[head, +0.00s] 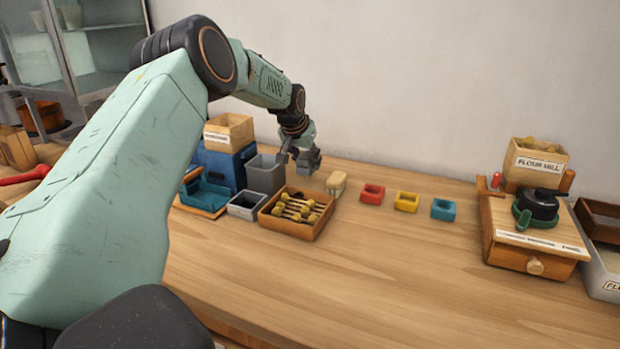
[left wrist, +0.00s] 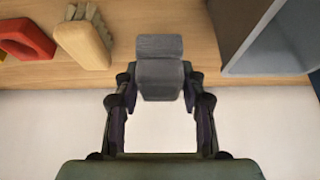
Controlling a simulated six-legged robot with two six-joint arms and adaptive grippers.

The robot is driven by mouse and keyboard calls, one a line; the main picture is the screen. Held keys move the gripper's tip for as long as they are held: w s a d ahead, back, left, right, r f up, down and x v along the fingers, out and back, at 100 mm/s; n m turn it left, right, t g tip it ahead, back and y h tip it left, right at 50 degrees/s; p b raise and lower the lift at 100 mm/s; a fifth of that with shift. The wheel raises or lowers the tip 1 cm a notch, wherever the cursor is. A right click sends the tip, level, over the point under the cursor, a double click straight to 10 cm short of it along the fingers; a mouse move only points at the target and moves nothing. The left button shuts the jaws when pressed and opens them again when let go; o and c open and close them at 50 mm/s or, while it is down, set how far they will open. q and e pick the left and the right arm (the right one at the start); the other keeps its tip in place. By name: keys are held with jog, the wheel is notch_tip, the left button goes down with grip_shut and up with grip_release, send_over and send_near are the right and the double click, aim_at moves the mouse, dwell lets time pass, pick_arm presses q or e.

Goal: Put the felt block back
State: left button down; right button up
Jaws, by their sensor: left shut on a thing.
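The grey felt block (left wrist: 160,72) is between the fingers of my left gripper in the left wrist view. My left gripper (head: 306,158) is shut on it and holds it in the air near the wall. In the head view the grey block (head: 309,162) is small and hard to tell from the grey fingers. The gripper is above the bench, between the tall grey bin (head: 265,174) and the beige brush (head: 337,184). My right gripper is not in view.
A wooden tray (head: 291,231) with several round-headed sticks stands in front. A small grey tray (head: 247,204) and blue box (head: 222,165) are left. Red (head: 372,194), yellow (head: 406,202) and blue (head: 443,209) holders stand right, before the flour mill (head: 533,225). The front bench is clear.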

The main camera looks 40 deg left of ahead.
aim_at(306, 173)
pick_arm(q)
jog(key=shift+s+d+f, duration=0.15)
jog(key=shift+f, duration=0.25)
notch_tip(306, 173, down, 3)
jog(key=shift+f+b, duration=0.15)
jog(key=shift+b, duration=0.3)
jog(key=shift+w, duration=0.2)
jog(key=shift+s+f, duration=0.1)
jog(key=shift+s, duration=0.15)
jog(key=c, duration=1.2)
grip_release()
jog(key=shift+o, duration=0.7)
jog(key=shift+w+f, duration=0.15)
